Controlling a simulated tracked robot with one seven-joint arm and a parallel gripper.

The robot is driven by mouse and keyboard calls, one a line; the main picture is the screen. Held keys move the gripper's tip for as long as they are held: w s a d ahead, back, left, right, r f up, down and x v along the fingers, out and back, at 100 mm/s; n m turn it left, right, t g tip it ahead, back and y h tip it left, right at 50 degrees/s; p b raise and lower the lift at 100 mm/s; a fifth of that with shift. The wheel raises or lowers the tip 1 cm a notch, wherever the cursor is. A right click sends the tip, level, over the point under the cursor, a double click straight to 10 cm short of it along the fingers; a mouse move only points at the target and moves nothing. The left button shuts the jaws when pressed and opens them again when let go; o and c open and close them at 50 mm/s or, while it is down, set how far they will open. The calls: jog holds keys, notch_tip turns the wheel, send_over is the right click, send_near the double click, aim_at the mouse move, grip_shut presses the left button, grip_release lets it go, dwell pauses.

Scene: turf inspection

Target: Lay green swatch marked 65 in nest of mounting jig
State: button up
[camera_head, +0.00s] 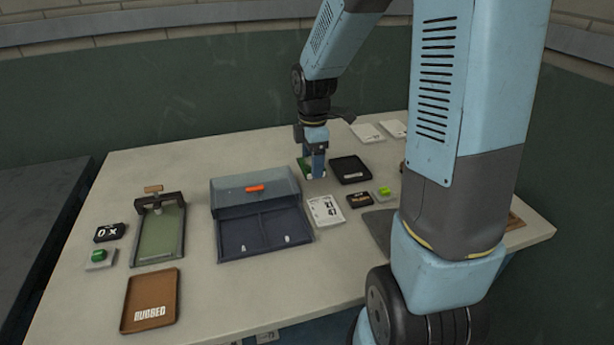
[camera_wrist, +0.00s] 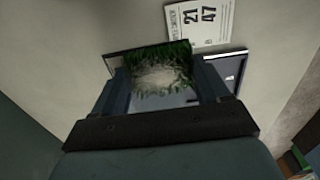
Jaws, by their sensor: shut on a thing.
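My gripper (camera_head: 316,174) is at the back middle of the table, pointing down. It is shut on a green turf swatch (camera_head: 304,165). In the wrist view the swatch (camera_wrist: 162,72) sits between the two fingers, with grassy edges and a pale worn patch in the middle. No number can be read on it. Beneath and beside it in the wrist view is a dark-rimmed flat piece (camera_wrist: 238,62), mostly hidden by swatch and fingers. I cannot tell whether this is the mounting jig's nest, nor whether the swatch touches it.
A black tray (camera_head: 350,169) lies right of the gripper. A numbered white card (camera_head: 325,211) lies in front. My arm hides part of the right side.

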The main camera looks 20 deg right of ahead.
send_over(307, 186)
jog(key=f, duration=0.5)
jog(key=shift+s+f, duration=0.2)
jog(key=shift+f, duration=0.15)
jog(key=shift+w+f, duration=0.1)
jog(key=shift+f, duration=1.5)
jog(key=o, duration=1.1)
jog(key=shift+f, duration=0.1)
